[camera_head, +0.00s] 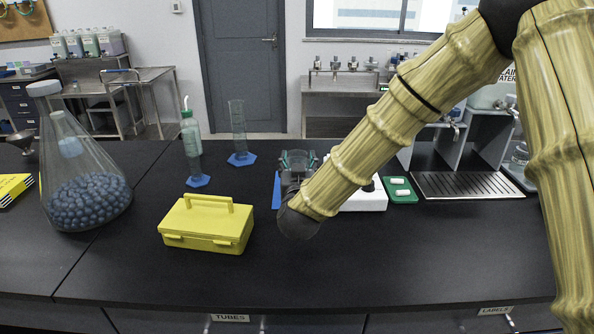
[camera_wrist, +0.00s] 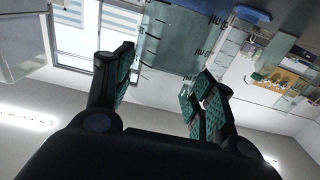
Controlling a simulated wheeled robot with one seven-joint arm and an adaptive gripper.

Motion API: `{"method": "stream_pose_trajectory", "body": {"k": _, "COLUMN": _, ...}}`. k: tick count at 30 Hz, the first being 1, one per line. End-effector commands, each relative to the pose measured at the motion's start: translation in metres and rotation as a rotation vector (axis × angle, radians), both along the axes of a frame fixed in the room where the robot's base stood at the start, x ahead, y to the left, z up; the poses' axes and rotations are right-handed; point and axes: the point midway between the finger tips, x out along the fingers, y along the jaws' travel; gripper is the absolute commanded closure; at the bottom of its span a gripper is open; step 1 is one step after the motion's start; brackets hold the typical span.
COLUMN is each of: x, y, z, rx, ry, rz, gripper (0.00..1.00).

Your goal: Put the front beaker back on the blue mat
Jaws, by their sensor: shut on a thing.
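My gripper (camera_head: 297,163) is shut on a clear beaker (camera_head: 299,157) at the middle of the black bench in the head view. In the upside-down wrist view the clear, marked beaker (camera_wrist: 168,45) stands between the two green-padded fingers of my gripper (camera_wrist: 160,85). A narrow strip of the blue mat (camera_head: 276,190) shows just left of my gripper in the head view; my arm hides the rest. The beaker's base is hidden in the head view, so I cannot tell whether it touches the mat.
A yellow box (camera_head: 207,224) stands at front left of my gripper. A large flask (camera_head: 85,180) is far left. A green tray (camera_head: 401,197) and a drain rack (camera_head: 468,186) lie right. The front bench is clear.

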Motion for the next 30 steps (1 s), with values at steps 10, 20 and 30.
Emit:
{"method": "stream_pose_trajectory", "body": {"k": 10, "x": 0.016, "y": 0.004, "z": -0.007, "rx": 0.0, "ry": 0.002, "rz": 0.0, "gripper": 0.8}}
{"method": "stream_pose_trajectory", "body": {"k": 20, "x": 0.015, "y": 0.004, "z": -0.036, "rx": 0.0, "ry": 0.0, "rz": 0.0, "gripper": 0.8}}
{"method": "stream_pose_trajectory", "body": {"k": 30, "x": 0.015, "y": 0.004, "z": -0.04, "rx": 0.0, "ry": 0.0, "rz": 0.0, "gripper": 0.8}}
